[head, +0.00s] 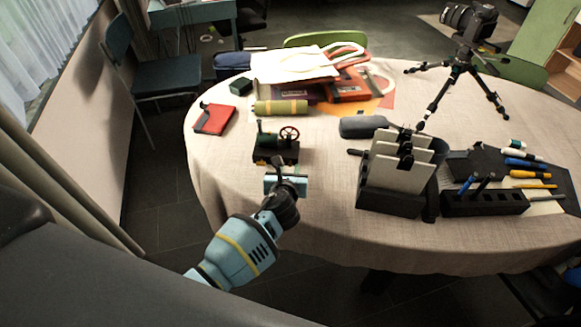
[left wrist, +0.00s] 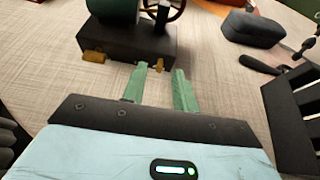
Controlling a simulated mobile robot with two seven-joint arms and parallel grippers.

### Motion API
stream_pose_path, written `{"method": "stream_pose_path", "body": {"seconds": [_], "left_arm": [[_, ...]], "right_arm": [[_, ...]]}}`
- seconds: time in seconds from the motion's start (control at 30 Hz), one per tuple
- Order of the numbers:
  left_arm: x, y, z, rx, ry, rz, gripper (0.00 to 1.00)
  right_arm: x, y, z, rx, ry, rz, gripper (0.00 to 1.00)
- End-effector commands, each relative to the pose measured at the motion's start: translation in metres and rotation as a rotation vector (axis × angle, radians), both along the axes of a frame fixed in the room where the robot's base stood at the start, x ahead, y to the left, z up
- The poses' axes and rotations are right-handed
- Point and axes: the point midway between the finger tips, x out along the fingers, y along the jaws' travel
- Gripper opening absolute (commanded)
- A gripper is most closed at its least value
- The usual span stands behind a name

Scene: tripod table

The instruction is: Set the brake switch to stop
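A small model steam engine (head: 275,152) stands on the table, with a green boiler, a spoked flywheel (head: 289,133) and a dark base. In the left wrist view its dark base (left wrist: 125,46) carries two small brass-coloured parts on the near side, one at the left (left wrist: 95,57) and one at the right (left wrist: 158,65). I cannot tell which is the brake switch, and no stop marking is readable. My left gripper (head: 283,167) is just in front of the engine. Its green fingers (left wrist: 161,70) are a little apart, with the right brass part seen between their tips; contact is unclear. My right gripper is not in view.
A black card holder (head: 390,200) and a pen block (head: 485,203) stand to the right. A dark grey case (head: 363,127) lies behind them, and a camera tripod (head: 460,75) stands at the back right. A red notebook (head: 214,118) lies left. Cloth around the engine is mostly clear.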

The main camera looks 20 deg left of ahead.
Motion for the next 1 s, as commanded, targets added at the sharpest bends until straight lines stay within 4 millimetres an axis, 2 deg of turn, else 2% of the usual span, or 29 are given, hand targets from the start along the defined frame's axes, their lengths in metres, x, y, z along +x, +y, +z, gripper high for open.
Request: {"method": "stream_pose_path", "body": {"seconds": [0.03,0.2,0.5,0.73,1.0], "left_arm": [[0.005,0.001,-0.005,0.0,0.003,0.001,0.29],[0.015,0.003,-0.007,-0.001,0.001,0.0,0.29],[0.016,0.003,-0.006,-0.001,-0.001,0.0,0.29],[0.016,0.003,-0.006,-0.001,-0.001,0.0,0.0],[0.016,0.004,-0.006,-0.001,0.0,0.0,0.0]], "right_arm": [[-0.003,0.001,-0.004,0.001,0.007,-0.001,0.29],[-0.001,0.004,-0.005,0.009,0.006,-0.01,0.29],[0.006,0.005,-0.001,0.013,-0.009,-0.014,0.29],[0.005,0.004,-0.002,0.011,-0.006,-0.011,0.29],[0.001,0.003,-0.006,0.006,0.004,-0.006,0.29]]}}
